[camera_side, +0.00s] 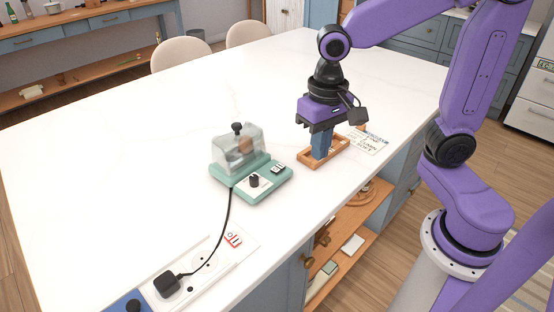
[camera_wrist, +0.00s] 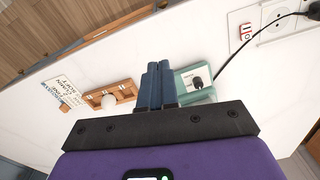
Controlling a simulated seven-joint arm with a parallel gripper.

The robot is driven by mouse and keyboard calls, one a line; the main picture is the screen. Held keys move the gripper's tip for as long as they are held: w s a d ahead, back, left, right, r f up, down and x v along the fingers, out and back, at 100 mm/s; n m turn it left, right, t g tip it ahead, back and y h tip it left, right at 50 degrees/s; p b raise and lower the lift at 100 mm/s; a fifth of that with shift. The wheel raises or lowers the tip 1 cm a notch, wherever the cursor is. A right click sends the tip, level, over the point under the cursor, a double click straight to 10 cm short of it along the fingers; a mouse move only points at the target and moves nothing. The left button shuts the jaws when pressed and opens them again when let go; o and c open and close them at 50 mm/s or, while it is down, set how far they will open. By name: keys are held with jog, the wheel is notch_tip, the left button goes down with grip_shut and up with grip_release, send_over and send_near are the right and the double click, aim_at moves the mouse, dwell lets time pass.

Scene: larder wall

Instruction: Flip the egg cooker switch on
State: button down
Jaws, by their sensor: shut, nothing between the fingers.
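The egg cooker (camera_side: 240,158) is a teal base with a clear lid and black knob, standing on the white counter. Its front panel carries a round dark dial (camera_side: 254,181) and a small black switch (camera_side: 278,168); I cannot tell the switch's position. In the wrist view the cooker (camera_wrist: 207,95) shows partly, behind my blue fingers. My gripper (camera_side: 320,156) is shut and empty, pointing down over the wooden tray to the right of the cooker, apart from the cooker. In the wrist view the closed fingertips (camera_wrist: 158,66) sit between tray and cooker.
The cooker's black cord (camera_side: 222,232) runs to a plug on a socket strip (camera_side: 196,274). The counter behind is clear.

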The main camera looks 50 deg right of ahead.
aim_at(277, 169)
jog(key=w+d+r+m, duration=0.1)
jog(key=w+d+m, duration=0.1)
jog(key=w+m, duration=1.2)
jog(key=shift+r+m, duration=0.15)
jog(key=shift+m, duration=0.55)
notch_tip(277, 169, down, 14)
jog(key=shift+s, duration=0.1)
